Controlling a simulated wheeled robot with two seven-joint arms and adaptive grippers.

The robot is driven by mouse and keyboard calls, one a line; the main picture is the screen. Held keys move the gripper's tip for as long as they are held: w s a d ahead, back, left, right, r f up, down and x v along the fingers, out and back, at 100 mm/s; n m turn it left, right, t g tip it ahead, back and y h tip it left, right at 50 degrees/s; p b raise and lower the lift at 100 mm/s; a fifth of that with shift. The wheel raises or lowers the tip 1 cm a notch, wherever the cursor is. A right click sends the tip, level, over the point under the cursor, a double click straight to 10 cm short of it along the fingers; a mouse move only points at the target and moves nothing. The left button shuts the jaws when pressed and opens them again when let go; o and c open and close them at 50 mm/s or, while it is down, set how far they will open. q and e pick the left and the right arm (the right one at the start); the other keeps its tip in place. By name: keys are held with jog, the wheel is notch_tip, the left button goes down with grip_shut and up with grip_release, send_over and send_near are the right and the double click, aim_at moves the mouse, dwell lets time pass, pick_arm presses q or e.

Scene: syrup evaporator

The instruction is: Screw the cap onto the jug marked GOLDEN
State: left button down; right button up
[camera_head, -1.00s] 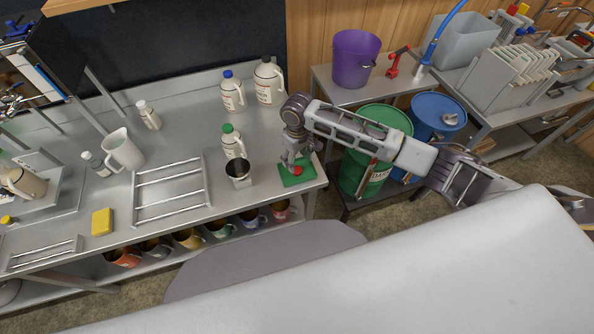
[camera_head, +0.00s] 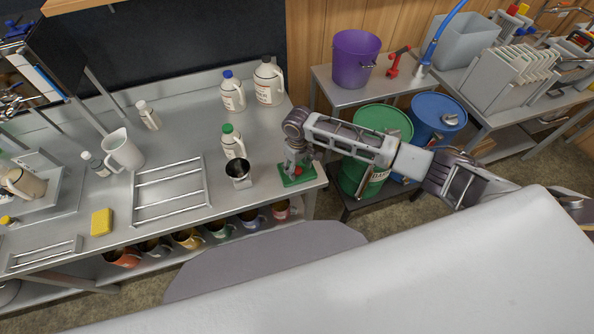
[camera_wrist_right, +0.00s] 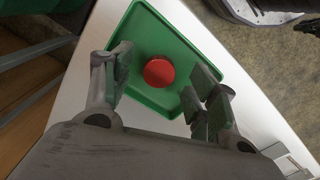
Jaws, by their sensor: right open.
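A red cap (camera_head: 298,171) lies on a small green tray (camera_head: 291,182) at the right end of the steel table. My right gripper (camera_head: 295,163) is over the tray, pointing down. In the right wrist view, the open fingers (camera_wrist_right: 161,78) stand apart on either side of the red cap (camera_wrist_right: 159,71), with gaps to it. The jugs at the back have a blue top (camera_head: 232,96) and a dark top (camera_head: 268,85); a jug with a green top (camera_head: 232,143) stands nearer. Their labels are too small to read, so I cannot tell which is GOLDEN. My left gripper is not in view.
A wire rack (camera_head: 168,190), a white pitcher (camera_head: 122,152) and a yellow sponge (camera_head: 102,222) are further left. Green (camera_head: 385,120) and blue (camera_head: 437,112) drums stand right of the table.

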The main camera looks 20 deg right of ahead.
jog(key=shift+f, duration=0.75)
jog(key=c, duration=0.7)
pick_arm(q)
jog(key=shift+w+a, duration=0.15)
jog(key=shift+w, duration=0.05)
